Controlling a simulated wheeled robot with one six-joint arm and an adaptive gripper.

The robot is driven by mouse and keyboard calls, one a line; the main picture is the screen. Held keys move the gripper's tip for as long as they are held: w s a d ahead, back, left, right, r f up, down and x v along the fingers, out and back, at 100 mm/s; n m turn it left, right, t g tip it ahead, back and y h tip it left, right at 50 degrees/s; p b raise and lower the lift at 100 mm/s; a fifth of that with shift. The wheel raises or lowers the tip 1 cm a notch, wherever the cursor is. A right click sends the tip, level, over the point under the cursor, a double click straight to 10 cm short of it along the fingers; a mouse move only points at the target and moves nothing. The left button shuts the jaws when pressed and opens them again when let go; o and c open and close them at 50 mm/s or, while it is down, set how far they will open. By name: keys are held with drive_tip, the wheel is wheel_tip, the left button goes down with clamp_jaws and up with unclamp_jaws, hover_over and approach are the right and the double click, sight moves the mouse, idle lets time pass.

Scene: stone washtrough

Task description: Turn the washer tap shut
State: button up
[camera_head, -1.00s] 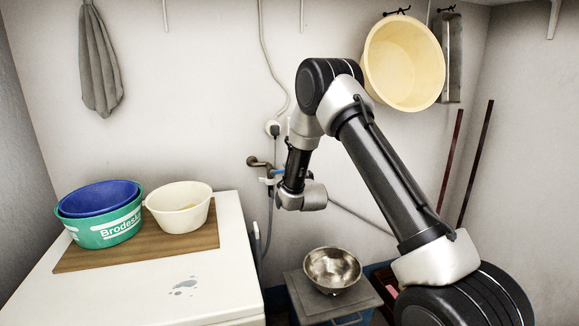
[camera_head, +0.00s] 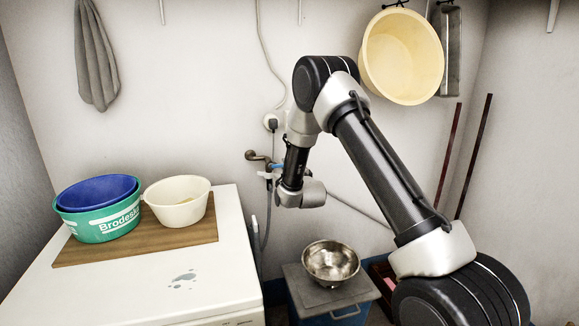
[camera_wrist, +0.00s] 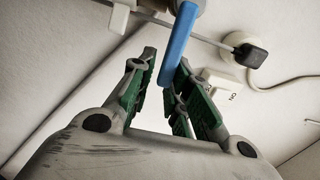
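The washer tap (camera_head: 255,156) is a brass-coloured fitting on the back wall, left of my wrist in the head view. Its blue lever handle (camera_wrist: 178,45) hangs down at a slant in the wrist view, with its lower end between my fingertips. A little of the blue also shows in the head view. My gripper (camera_wrist: 165,75) has green-padded fingers spread apart, with a gap on the left of the lever. The lever's end lies close to the right finger; I cannot tell whether they touch. In the head view my wrist partly hides the tap.
A socket with a black plug (camera_wrist: 250,54) and a switch box (camera_wrist: 222,84) are on the wall close by. A grey hose (camera_head: 267,215) hangs below the tap. A white washer (camera_head: 225,270) carries basins at left. A metal bowl (camera_head: 330,258) stands below my wrist.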

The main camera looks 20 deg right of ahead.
drive_tip(key=shift+o, duration=0.8)
drive_tip(key=s, duration=1.2)
